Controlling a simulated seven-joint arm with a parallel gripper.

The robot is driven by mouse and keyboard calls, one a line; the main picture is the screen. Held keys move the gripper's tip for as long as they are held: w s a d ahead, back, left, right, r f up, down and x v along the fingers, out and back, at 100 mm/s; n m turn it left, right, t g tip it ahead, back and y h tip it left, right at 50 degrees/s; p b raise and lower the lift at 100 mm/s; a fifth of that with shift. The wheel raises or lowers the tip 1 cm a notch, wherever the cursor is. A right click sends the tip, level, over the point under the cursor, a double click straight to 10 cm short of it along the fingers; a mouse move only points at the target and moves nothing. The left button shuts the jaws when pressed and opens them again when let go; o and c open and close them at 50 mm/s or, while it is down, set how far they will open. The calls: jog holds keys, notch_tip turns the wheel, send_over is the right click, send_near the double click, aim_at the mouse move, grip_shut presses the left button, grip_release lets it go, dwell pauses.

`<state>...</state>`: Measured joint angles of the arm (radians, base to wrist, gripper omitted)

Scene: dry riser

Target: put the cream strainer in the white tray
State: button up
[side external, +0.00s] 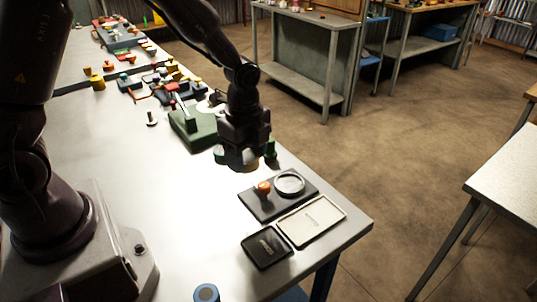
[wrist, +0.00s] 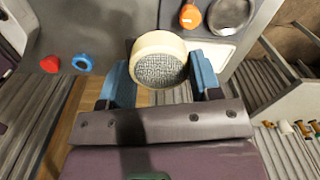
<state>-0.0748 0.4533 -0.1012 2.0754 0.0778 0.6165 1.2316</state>
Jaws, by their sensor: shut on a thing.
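The cream strainer (wrist: 158,60), a round cream ring with a grey mesh face, sits between the two blue fingers of my gripper (wrist: 160,82) in the wrist view. My gripper is shut on it. In the side view my gripper (side external: 240,160) is above the table, behind and to the left of the white tray; I cannot make out the strainer clearly there.
A dark plate with an orange knob (side external: 263,187) and a round metal-rimmed dish (side external: 289,183) lies just behind the tray. A black box (side external: 267,247) lies to its left. A green block (side external: 200,130) stands behind my gripper. Several small parts crowd the table's far end.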

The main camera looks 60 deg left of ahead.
jog(key=s+d+m, duration=0.1)
jog(key=s+d, duration=0.2)
jog(key=d, duration=0.4)
send_over(313, 220)
jog(key=s, duration=0.1)
notch_tip(313, 220, down, 10)
jog(key=shift+r, duration=0.25)
jog(key=shift+w+f, duration=0.35)
jog(key=shift+f, duration=0.75)
jog(key=shift+w+f, duration=0.1)
jog(key=shift+f, duration=0.75)
jog(key=shift+f, duration=0.15)
jog(key=o, duration=0.9)
jog(key=shift+o, duration=0.2)
